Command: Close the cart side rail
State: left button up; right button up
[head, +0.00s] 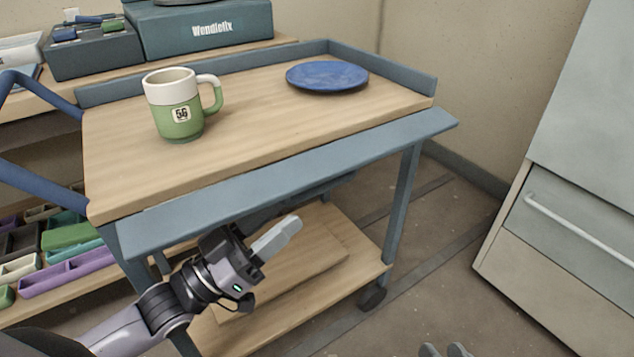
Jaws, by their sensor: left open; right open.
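The cart (250,125) has a wooden top with raised blue-grey rails along its back and right end. The front side rail (300,180) is a long blue-grey panel, folded outward and lying nearly flat along the front edge of the top. My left gripper (276,238) is open and empty, just below and in front of this rail near its middle. I cannot tell whether it touches the rail. My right gripper (445,350) shows only its fingertips at the bottom edge, open and apart from the cart.
A green and white mug (180,118) and a blue plate (327,77) stand on the cart top. The lower wooden shelf (335,285) is behind my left gripper. A grey cabinet (570,215) stands right. Bare floor (430,265) lies between. A bench with boxes (205,32) is behind.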

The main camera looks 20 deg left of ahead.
aim_at(300, 201)
pick_arm(q)
jog(key=shift+b+x, duration=0.65)
jog(key=shift+x, duration=2.7)
jog(key=shift+d, duration=0.1)
grip_shut()
